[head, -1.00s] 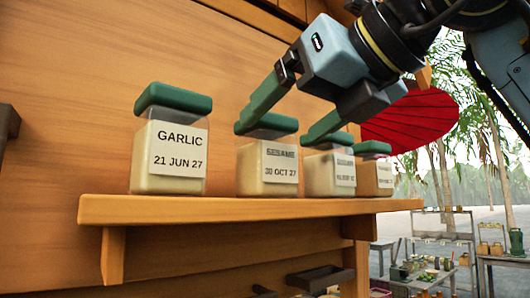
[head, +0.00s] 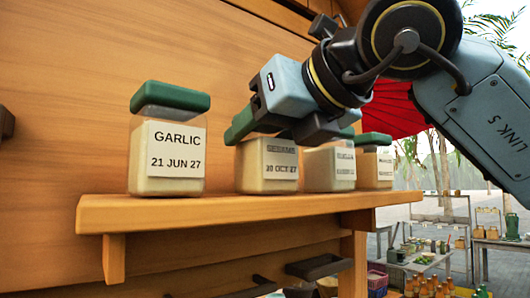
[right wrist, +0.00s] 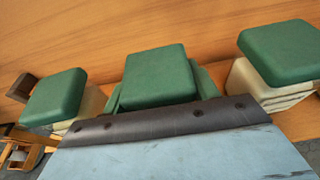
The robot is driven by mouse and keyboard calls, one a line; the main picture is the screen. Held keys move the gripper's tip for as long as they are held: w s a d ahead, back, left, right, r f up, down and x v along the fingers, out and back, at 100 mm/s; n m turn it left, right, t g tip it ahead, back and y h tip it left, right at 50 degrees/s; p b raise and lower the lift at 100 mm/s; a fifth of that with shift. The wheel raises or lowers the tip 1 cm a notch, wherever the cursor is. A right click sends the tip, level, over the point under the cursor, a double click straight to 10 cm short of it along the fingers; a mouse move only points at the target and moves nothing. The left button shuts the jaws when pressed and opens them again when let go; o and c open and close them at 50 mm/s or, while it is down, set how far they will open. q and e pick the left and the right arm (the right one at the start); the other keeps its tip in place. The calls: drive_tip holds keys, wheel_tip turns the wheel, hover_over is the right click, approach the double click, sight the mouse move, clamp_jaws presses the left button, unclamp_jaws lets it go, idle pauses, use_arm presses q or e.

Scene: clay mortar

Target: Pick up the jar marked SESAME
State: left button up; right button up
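The jar marked SESAME (head: 266,170) stands upright on the shelf, second from the left, with a cream filling and a label dated 30 OCT 27. My right gripper (head: 284,130) is at its top and hides most of its lid. In the right wrist view, the green lid in the middle (right wrist: 158,75) has a green finger on each side. The fingers are around the jar's top, but whether they press on it is hidden. My left gripper is not in view.
The wooden shelf (head: 240,204) also holds the GARLIC jar (head: 167,155) at left and two more green-lidded jars (head: 328,168) close on the right. A wooden wall (head: 60,80) stands behind. Tables with goods (head: 425,258) are farther off.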

drive_tip(key=c, duration=0.5)
drive_tip(key=shift+c, duration=0.3)
drive_tip(key=shift+r, duration=0.15)
